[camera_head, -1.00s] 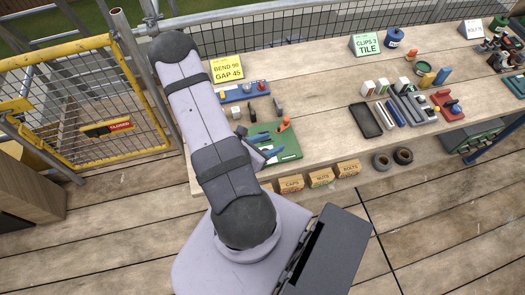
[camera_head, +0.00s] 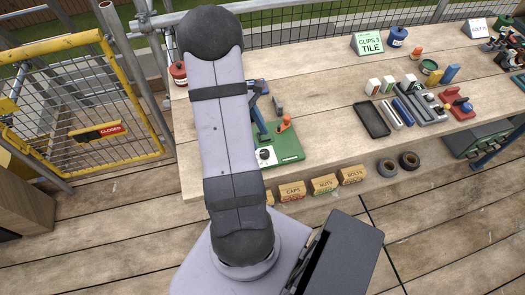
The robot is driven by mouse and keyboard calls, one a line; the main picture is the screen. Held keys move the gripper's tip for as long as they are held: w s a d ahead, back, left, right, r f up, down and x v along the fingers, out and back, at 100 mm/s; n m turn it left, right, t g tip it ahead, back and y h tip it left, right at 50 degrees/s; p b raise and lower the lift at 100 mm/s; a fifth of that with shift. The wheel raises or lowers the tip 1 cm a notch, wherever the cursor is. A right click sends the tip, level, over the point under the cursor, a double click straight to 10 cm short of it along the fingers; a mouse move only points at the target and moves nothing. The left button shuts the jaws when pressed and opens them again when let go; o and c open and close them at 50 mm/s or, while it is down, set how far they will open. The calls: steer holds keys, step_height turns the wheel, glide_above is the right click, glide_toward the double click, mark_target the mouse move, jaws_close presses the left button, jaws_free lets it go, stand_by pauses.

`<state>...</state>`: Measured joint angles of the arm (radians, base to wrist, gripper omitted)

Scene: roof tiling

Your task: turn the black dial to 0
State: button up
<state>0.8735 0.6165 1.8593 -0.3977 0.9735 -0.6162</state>
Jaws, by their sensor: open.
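The black dial (camera_head: 264,154) sits on a white round plate at the left front of a green board (camera_head: 291,148) on the bench. An orange piece (camera_head: 285,123) stands at the board's back. My gripper (camera_head: 259,124) shows only as blue finger parts beside my arm, above the board's left edge and behind the dial. It is open, and I see nothing held. My arm hides the rest of the gripper and the board's left side. The dial's marks are too small to read.
A black tray (camera_head: 371,119) and several coloured parts lie to the right on the bench. Boxes labelled caps (camera_head: 292,191), nuts (camera_head: 324,183) and bolts (camera_head: 352,175) line the front edge. A red pot (camera_head: 179,73) stands at the left. Bare wood lies right of the green board.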

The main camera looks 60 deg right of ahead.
mark_target(264, 152)
steer(key=shift+w+p+x, duration=0.15)
steer(key=shift+p+x, duration=0.4)
steer(key=shift+x, duration=1.2)
steer(key=shift+w+p+x, duration=0.2)
steer(key=shift+p+x, duration=0.3)
steer(key=shift+x, duration=1.25)
steer(key=shift+f, duration=0.15)
steer(key=c, duration=1)
